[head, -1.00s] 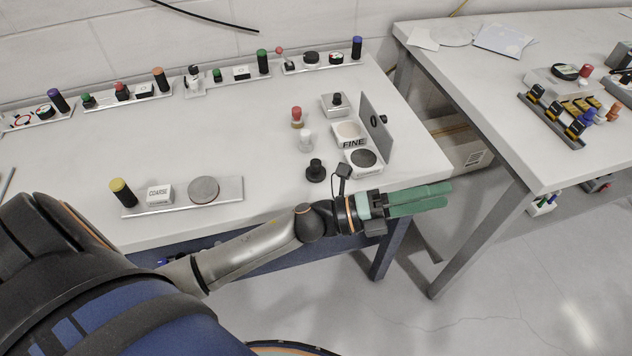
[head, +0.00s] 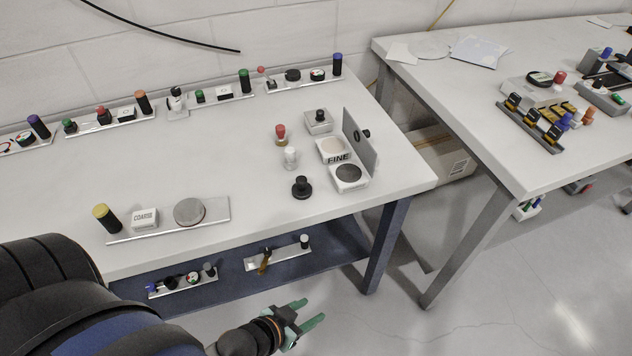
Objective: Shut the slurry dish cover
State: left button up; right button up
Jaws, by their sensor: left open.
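The slurry dish is the white, FINE-labelled unit (head: 333,150) near the right end of the left table, with a pale round well. A second white piece with a dark round well (head: 349,175) adjoins it in front. The cover is open. My left gripper (head: 311,312), with green fingers, is open and empty, below and in front of the table's front edge, well apart from the cover. My right gripper is not in view.
A black knob (head: 301,187), a white bottle (head: 290,158) and a red-topped piece (head: 281,134) stand left of the dish. A grey box with a black knob (head: 319,121) stands behind it. A gap separates this table from the right table (head: 500,150).

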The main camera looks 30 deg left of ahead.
aim_at(357, 138)
jog(key=l+u, duration=0.1)
jog(key=u, duration=0.9)
jog(key=i+l+u, duration=0.1)
jog(key=l+u, duration=0.85)
jog(key=l, duration=0.4)
jog(key=k+l+u, duration=0.1)
jog(key=l, duration=0.4)
jog(key=k+l+u, duration=0.1)
jog(key=l, duration=0.4)
